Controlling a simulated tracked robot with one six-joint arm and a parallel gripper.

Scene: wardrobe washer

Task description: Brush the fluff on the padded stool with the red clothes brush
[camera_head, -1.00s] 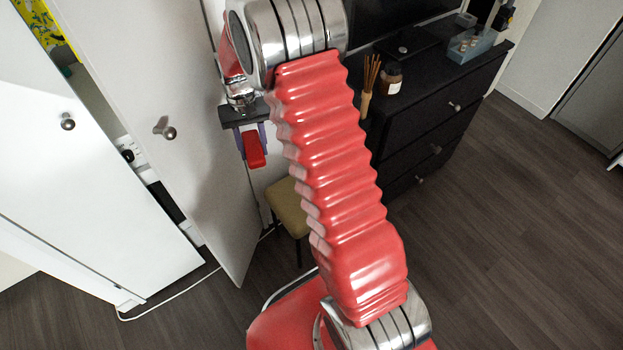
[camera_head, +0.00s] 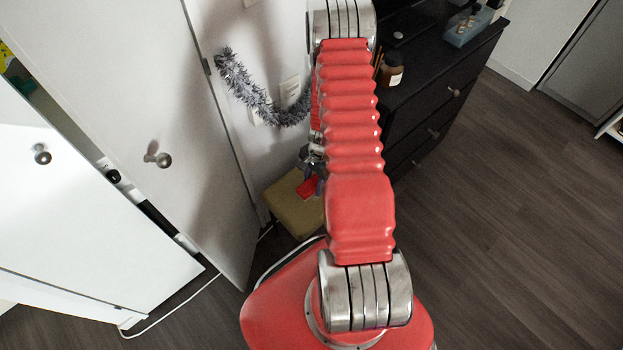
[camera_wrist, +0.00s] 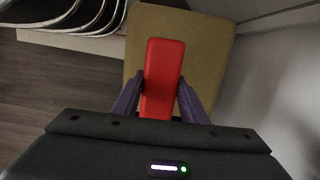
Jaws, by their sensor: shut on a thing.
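The red clothes brush (camera_wrist: 163,75) is in the wrist view, held between the two purple fingers of my gripper (camera_wrist: 160,95). My gripper is shut on it. The padded stool (camera_wrist: 210,50) has a yellow-tan seat and lies behind the brush in that view. In the head view the stool (camera_head: 290,212) stands by the wall, partly hidden by my arm. The brush (camera_head: 308,187) shows there as a small red patch over the seat. I cannot tell whether the brush touches the seat. No fluff can be made out on the visible part of the seat.
A black chest of drawers (camera_head: 425,125) stands right of the stool, with a jar (camera_head: 391,70) on top. A white door with a knob (camera_head: 158,158) is on the left. Silver tinsel (camera_head: 250,92) hangs on the wall. Dark floor (camera_head: 500,220) is free at the right.

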